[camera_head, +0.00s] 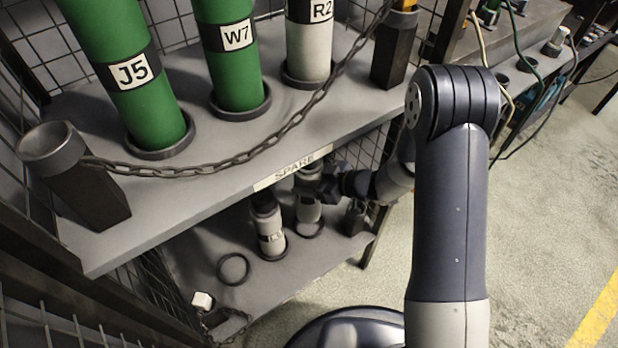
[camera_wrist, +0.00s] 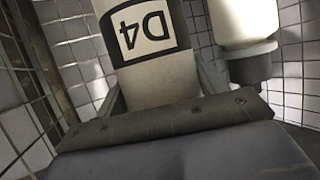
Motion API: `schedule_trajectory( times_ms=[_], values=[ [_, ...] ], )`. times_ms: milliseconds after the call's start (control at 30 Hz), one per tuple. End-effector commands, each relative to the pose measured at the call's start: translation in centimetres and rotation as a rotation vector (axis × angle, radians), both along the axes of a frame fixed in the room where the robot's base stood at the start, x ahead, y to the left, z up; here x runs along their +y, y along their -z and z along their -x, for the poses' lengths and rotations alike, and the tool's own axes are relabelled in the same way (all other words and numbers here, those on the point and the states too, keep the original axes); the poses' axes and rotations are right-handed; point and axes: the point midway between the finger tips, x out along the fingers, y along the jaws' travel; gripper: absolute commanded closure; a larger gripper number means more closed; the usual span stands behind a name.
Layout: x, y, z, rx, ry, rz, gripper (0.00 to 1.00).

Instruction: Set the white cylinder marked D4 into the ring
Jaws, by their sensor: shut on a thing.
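The white cylinder marked D4 (camera_wrist: 150,45) stands between the fingers of my gripper (camera_wrist: 160,92) in the wrist view, its label upside down there. In the head view my gripper (camera_head: 322,182) reaches under the upper shelf and is shut on this white cylinder (camera_head: 308,208), partly hidden by the shelf edge. A dark ring (camera_head: 310,232) shows at its foot on the lower shelf; I cannot tell whether the cylinder is inside it or just above. Another dark ring (camera_head: 233,268) lies empty to the left.
A second white cylinder (camera_head: 270,235) stands on the lower shelf (camera_head: 200,250) just left. Green cylinders J5 (camera_head: 125,70) and W7 (camera_head: 233,70), and white R2 (camera_head: 310,50), stand on the upper shelf. A chain (camera_head: 250,157) hangs along its front. Mesh walls (camera_wrist: 70,50) are close.

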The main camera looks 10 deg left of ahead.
Motion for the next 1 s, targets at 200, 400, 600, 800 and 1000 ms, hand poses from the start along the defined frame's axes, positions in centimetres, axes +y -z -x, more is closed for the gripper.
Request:
schedule_trajectory(
  times_ms=[200,400,600,800,1000],
  values=[
    [0.1,1.2,-0.1,-0.004,0.000,-0.005,1.00],
    [0.1,2.5,-0.1,-0.004,0.000,-0.005,1.00],
    [0.1,3.8,-0.1,-0.005,0.001,-0.005,1.00],
    [0.1,3.3,-0.1,-0.005,0.001,-0.006,1.00],
    [0.0,3.3,-0.1,-0.005,0.001,-0.005,1.00]
  ],
)
